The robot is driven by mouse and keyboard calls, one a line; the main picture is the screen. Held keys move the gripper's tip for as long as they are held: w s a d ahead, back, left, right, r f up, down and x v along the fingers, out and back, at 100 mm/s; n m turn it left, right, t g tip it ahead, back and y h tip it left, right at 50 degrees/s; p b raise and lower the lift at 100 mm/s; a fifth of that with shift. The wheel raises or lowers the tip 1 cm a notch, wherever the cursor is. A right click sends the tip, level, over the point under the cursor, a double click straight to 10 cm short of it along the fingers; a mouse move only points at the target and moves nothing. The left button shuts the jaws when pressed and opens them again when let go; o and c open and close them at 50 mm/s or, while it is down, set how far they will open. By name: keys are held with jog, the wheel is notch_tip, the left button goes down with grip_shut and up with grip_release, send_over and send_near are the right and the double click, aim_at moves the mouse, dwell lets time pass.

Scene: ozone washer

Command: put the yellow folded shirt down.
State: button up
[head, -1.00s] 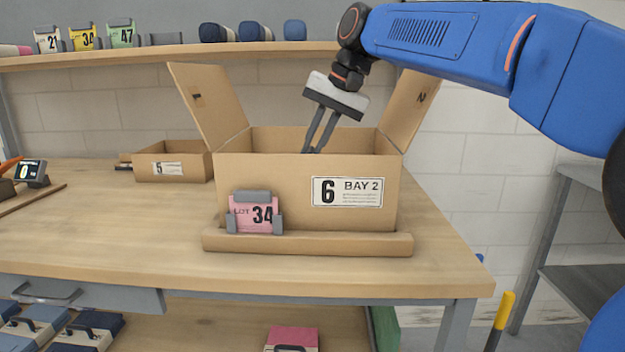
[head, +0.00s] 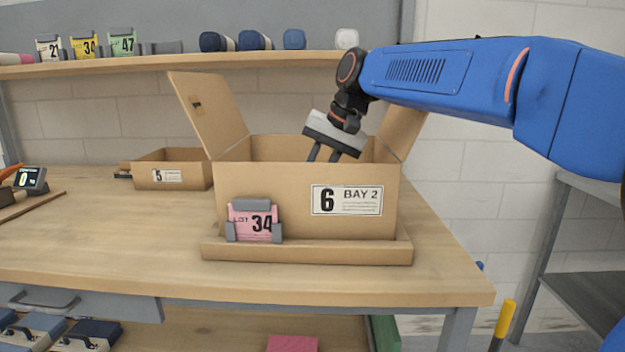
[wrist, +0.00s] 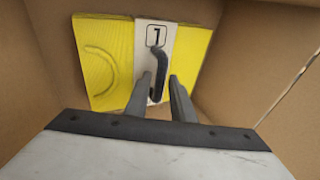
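The yellow folded shirt (wrist: 103,62) shows in the wrist view inside the cardboard box. A white band (wrist: 153,34) marked 7 crosses it and carries a dark handle (wrist: 158,65). My gripper (wrist: 161,78) has its fingers apart, one on each side of the handle, with a small gap visible. In the head view my gripper (head: 324,153) reaches down into the open box (head: 290,190) labelled 6 BAY 2, its fingertips hidden behind the front wall. The shirt is hidden in the head view. I cannot tell whether it lies fully flat on the box floor.
Open flaps (head: 208,115) stand up at the box's left and right. A pink LOT 34 card (head: 252,221) stands in front. A smaller box (head: 170,172) labelled 5 is at the left. A shelf (head: 150,63) runs above. The table's left front is clear.

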jog(key=shift+o, duration=0.3)
jog(key=v, duration=1.2)
jog(key=shift+r, duration=0.1)
